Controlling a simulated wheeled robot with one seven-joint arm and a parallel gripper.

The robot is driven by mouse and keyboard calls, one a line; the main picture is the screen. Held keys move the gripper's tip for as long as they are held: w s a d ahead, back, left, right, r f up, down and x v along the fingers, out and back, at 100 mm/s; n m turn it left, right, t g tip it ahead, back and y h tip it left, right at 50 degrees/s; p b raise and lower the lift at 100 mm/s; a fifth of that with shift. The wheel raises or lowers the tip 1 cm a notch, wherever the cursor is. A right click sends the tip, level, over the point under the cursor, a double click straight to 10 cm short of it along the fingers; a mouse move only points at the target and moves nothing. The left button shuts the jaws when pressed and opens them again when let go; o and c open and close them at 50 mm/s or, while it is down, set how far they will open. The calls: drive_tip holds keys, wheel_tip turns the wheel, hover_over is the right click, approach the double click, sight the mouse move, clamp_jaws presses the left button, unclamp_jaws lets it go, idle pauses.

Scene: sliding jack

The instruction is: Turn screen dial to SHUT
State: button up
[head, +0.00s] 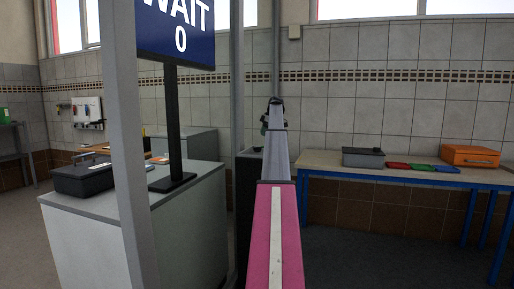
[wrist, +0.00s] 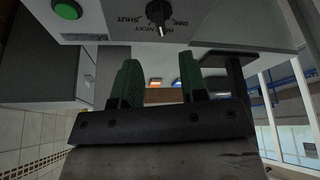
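The dial (wrist: 158,13) is a black knob on a grey panel at the top of the wrist view. The knob's top is near the frame edge. My gripper (wrist: 159,75) is open, its two green fingers apart with nothing between them, below the dial in the picture and not touching it. In the head view my arm reaches forward and its end (head: 273,112) is small; the dial is not visible there.
A green button (wrist: 67,9) sits on the panel left of the dial. A screen (head: 176,30) reading WAIT 0 stands on a grey cabinet (head: 190,235), behind a grey post (head: 122,130). A blue-legged table (head: 330,165) with boxes is at right.

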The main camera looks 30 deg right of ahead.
sight(257, 149)
drive_tip(key=x, duration=0.9)
drive_tip(key=shift+a+f, duration=0.1)
clamp_jaws()
